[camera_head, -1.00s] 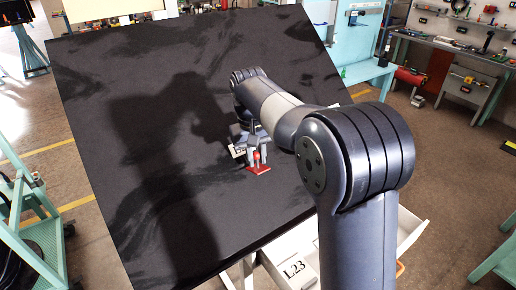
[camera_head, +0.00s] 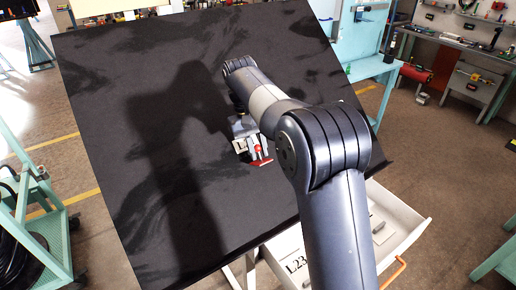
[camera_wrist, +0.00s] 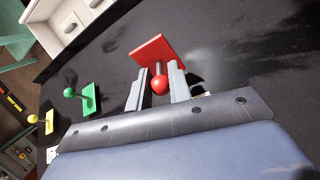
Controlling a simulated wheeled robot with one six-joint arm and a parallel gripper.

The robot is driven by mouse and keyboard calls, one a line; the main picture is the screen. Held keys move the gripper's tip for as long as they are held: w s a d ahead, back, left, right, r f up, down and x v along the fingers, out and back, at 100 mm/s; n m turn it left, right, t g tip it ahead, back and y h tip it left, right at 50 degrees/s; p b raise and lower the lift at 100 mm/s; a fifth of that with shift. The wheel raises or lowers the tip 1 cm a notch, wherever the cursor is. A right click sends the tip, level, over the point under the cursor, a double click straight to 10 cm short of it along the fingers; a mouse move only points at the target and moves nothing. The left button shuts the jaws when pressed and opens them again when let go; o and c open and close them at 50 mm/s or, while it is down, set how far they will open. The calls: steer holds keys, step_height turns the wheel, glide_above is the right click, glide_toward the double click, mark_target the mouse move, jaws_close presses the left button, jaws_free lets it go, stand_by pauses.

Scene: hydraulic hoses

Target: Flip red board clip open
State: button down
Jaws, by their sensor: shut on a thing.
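The red board clip has a flat red plate (camera_wrist: 158,50) and a lever ending in a red ball (camera_wrist: 160,85). In the wrist view the plate lies on the black board, just beyond my fingertips. My gripper (camera_wrist: 159,72) is shut on the red clip's lever, with the ball between its two grey fingers. In the head view the clip (camera_head: 262,163) shows as a small red patch at the front of my gripper (camera_head: 257,148). The arm and gripper hide the rest of it there. I cannot tell the lever's exact angle.
A green clip (camera_wrist: 90,97) and a yellow clip (camera_wrist: 47,121) sit on the board left of my gripper in the wrist view. The tilted black board (camera_head: 100,130) is otherwise mostly bare. An open white drawer (camera_head: 405,222) stands below its right edge.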

steer(key=c, duration=1.4)
jaws_free()
steer(key=shift+o, duration=0.2)
steer(key=v, duration=0.7)
steer(key=shift+r, duration=0.25)
steer(key=shift+w+a, duration=0.1)
steer(key=x, duration=0.7)
steer(key=shift+f, duration=0.25)
steer(key=shift+s+d, duration=0.2)
steer(key=shift+w+a, duration=0.1)
